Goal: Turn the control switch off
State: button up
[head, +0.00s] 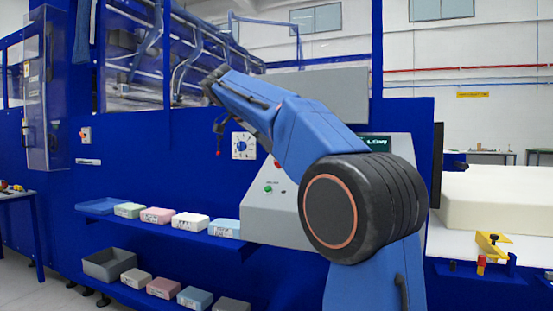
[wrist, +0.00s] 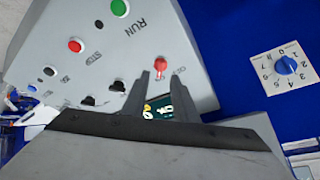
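A small red switch handle (wrist: 160,66) on a grey sloped control panel (wrist: 110,65) is most likely the control switch; its label is too small to read. It also shows as a small red spot in the head view (head: 277,164). In the wrist view my gripper (wrist: 159,76) has its two dark fingers apart, with the red handle seen between and just beyond the tips. I cannot tell whether they touch it. In the head view my arm crosses in front of the panel (head: 258,213), and I cannot make out the fingers there.
The panel also carries a green RUN button (wrist: 120,8) and a red STOP button (wrist: 75,46). A blue dial (wrist: 286,65) on a white numbered plate is at the right. Shelves with coloured foam blocks (head: 189,221) stand at the lower left. A large cream foam block (head: 495,200) lies at the right.

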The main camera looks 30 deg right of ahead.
aim_at(279, 160)
jog(key=shift+x, duration=2.65)
grip_shut()
